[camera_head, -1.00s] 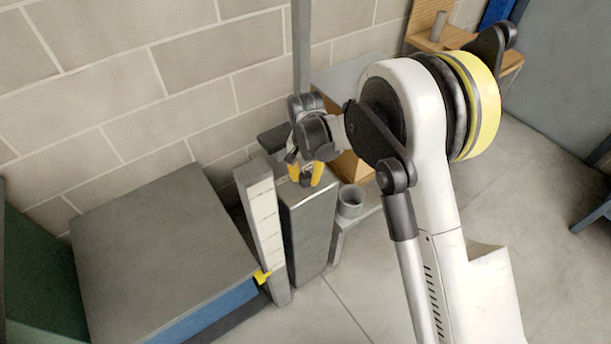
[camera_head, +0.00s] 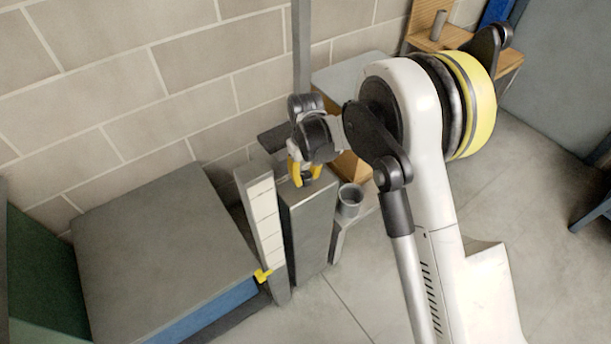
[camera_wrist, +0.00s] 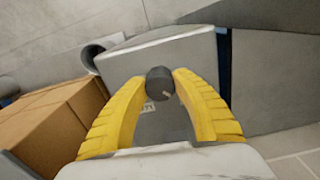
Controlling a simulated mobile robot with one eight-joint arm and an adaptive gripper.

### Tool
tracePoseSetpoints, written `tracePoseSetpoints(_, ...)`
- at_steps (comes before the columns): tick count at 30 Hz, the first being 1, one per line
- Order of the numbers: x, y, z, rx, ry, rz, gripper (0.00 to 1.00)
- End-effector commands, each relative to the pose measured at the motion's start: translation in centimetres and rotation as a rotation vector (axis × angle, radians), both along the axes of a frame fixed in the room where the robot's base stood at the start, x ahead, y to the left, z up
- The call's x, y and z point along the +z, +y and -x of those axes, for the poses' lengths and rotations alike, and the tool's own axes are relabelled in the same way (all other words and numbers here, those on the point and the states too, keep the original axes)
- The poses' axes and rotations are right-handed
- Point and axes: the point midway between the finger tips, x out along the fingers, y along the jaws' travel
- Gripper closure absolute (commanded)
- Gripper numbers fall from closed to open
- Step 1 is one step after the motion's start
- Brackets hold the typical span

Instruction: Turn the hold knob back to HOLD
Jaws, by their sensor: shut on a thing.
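The hold knob (camera_wrist: 160,82) is a small dark round knob on top of a grey metal box (camera_wrist: 150,58). In the wrist view it sits between the two yellow fingertips of my gripper (camera_wrist: 162,84), which is shut on it. A pale mark shows on the knob's right side. A small label (camera_wrist: 148,107) with partly hidden lettering lies beside the knob. In the head view my gripper (camera_head: 304,176) points down onto the top of the grey box (camera_head: 312,232), and the knob is mostly hidden by the fingers.
A pale marked post (camera_head: 262,222) with a yellow pointer (camera_head: 262,276) stands left of the box. A grey-topped unit (camera_head: 150,245) is further left. A grey cup (camera_head: 350,200) stands right of the box. A brown carton (camera_wrist: 55,125) shows in the wrist view.

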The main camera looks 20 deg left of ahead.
Motion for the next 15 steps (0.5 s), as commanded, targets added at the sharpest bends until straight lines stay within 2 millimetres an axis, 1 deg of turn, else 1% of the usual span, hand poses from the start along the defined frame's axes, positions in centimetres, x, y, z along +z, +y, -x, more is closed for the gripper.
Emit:
tracePoseSetpoints(6,-0.03,-0.01,0.02,0.061,0.001,0.001,0.98)
tracePoseSetpoints(15,-0.04,-0.01,0.02,0.079,0.001,0.001,0.98)
